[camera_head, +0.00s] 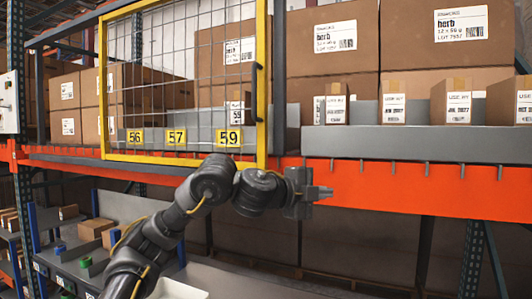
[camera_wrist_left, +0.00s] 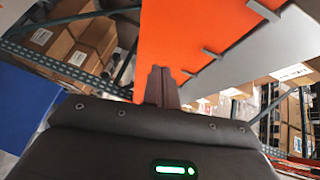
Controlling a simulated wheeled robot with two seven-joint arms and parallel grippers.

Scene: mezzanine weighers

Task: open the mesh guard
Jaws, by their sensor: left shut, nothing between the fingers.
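The mesh guard (camera_head: 103,88) is a yellow-framed wire panel in front of the left part of the shelf, in the head view. A dark upright handle (camera_head: 256,92) sits on its right-hand frame post. Boxes and number plates show through the mesh. My left gripper (camera_head: 328,192) is in front of the orange beam, below and to the right of the guard's lower right corner, apart from the handle. Its fingers are shut and empty, pointing right; they also show in the left wrist view (camera_wrist_left: 161,88) against the orange beam. My right gripper is in neither view.
The orange beam (camera_head: 420,172) runs across below the shelf. Small open-front cartons (camera_head: 455,103) stand behind a grey lip to the right of the guard, with large boxes (camera_head: 448,33) above. Lower left, a rack holds bins and boxes (camera_head: 93,229). A white tray edge (camera_head: 178,290) shows at the bottom.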

